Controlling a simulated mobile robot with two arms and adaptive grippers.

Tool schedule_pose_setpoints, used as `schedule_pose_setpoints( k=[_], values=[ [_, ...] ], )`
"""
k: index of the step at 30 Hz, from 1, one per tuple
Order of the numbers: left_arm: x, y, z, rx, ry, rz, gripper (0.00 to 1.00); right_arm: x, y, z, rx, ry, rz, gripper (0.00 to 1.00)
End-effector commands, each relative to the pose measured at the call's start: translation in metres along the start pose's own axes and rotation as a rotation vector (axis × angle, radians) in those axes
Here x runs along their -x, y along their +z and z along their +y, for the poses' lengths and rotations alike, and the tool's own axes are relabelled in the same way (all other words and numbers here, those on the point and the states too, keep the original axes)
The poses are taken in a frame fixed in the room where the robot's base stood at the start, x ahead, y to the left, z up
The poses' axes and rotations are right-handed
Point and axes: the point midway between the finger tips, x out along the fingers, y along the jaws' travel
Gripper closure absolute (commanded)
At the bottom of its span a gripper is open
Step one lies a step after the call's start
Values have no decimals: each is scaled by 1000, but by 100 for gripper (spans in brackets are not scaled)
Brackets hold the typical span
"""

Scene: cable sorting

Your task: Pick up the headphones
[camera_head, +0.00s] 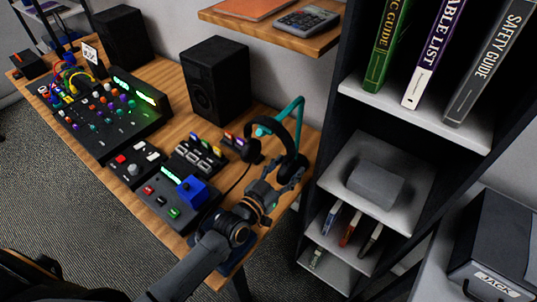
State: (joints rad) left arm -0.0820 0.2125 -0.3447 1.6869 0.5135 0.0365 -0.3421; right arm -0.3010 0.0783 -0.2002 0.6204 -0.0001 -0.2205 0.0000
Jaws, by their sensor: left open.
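The black headphones (283,127) hang near the right end of the wooden table, their band by a teal stand (285,118). One ear cup (249,151) shows at the left of the band, and the other side is low at the right, close to my gripper. My left gripper (290,178) is open, just below the right side of the headphones. Its fingers overlap the headphones in the picture, and I cannot tell whether they touch. My right gripper is not in view.
A dark shelf (390,100) with books stands close at the right. A mixer (115,110), small control boxes (175,200) and a black speaker (217,80) fill the wooden table (180,105). A wall shelf (255,27) with a calculator is above.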

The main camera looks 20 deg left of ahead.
Motion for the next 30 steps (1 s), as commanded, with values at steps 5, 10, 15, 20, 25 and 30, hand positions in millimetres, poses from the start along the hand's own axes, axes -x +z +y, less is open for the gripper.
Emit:
schedule_pose_setpoints(
  k=[5,10,15,20,25,30],
  values=[
    [0,0,0,0,0,0,76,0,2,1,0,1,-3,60],
    [0,0,0,0,0,0,100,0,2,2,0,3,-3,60],
    [0,-1,0,-1,0,2,100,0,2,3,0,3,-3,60],
    [0,-3,0,-1,0,3,100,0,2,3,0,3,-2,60],
    [0,-16,0,1,-1,5,100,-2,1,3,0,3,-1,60],
    [12,-46,-5,-2,-1,6,100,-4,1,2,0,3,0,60]
  ],
)
